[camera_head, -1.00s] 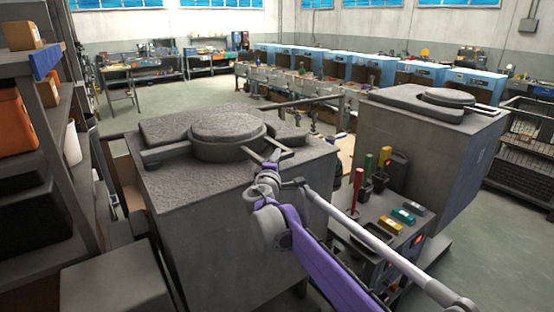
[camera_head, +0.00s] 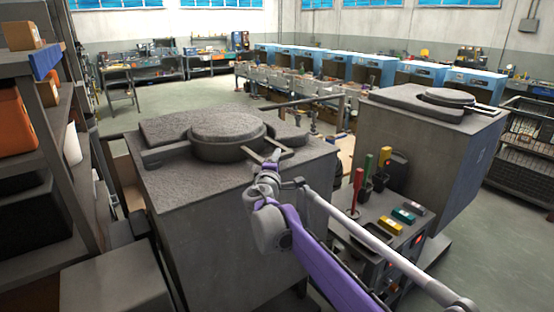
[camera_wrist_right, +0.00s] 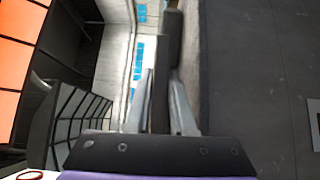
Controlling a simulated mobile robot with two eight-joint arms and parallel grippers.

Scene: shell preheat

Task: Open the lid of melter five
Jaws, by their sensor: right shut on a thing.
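The near melter (camera_head: 235,225) is a large grey box with a rough top. Its round, thick lid (camera_head: 226,127) lies flat and closed on top. A dark handle bar (camera_head: 283,147) sticks out on the lid's right side. My right gripper (camera_head: 268,155) is at this bar. In the right wrist view the two fingers (camera_wrist_right: 160,105) stand on either side of a dark bar (camera_wrist_right: 161,88) and are shut on it. No number shows on the melter. My left gripper is not in view.
A second melter (camera_head: 425,140) with a closed lid (camera_head: 446,96) stands at the right. Between them a control box (camera_head: 385,235) carries coloured blocks and upright handles. A shelf (camera_head: 62,130) stands close on the left. Open floor (camera_head: 190,100) lies behind the near melter.

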